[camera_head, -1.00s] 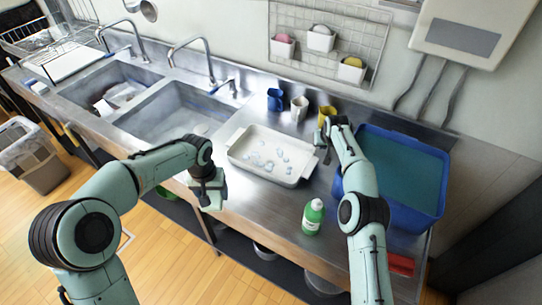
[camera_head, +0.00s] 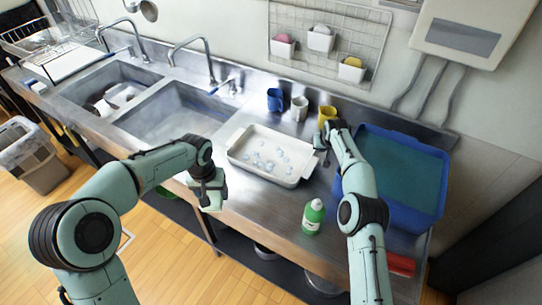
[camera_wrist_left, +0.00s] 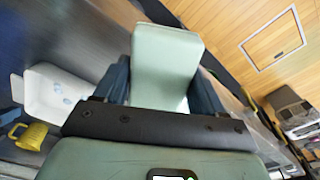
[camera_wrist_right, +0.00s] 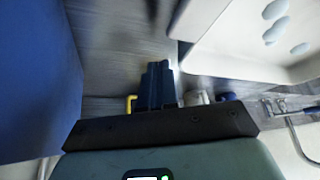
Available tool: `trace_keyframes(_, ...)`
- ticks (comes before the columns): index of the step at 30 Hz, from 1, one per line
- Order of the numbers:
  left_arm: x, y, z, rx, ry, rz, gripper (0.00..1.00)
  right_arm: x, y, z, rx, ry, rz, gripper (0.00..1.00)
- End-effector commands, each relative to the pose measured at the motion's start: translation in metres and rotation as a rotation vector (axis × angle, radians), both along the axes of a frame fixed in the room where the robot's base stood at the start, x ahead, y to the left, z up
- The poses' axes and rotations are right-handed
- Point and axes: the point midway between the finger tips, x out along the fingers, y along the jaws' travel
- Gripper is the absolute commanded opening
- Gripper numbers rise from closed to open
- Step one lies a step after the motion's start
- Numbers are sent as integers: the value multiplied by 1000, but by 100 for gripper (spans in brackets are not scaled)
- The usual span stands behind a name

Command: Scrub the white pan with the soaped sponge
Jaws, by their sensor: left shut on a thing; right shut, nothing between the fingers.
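The white pan (camera_head: 297,163) lies on the steel counter, with several pale bluish foam spots on its floor. It also shows in the left wrist view (camera_wrist_left: 38,92) and the right wrist view (camera_wrist_right: 235,62). My left gripper (camera_head: 212,190) is shut on the sponge, a pale green block (camera_wrist_left: 166,62), held in front of the counter's front edge, to the left of the pan and apart from it. The sponge also shows in the head view (camera_head: 213,202). My right gripper (camera_head: 322,137) is shut and empty, near the pan's right end; contact cannot be told.
A blue tub (camera_head: 440,190) stands right of the pan. A green bottle (camera_head: 312,217) is at the counter's front. Blue (camera_head: 275,99), white (camera_head: 299,107) and yellow (camera_head: 327,114) mugs stand behind the pan. Two sinks are at the left.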

Motion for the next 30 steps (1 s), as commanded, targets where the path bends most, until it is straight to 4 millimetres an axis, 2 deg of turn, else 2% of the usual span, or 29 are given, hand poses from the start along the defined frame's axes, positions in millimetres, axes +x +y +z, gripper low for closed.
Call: trace_keyframes(30,0,0,0,0,0,0,45,0,0,-21,0,1,0,0)
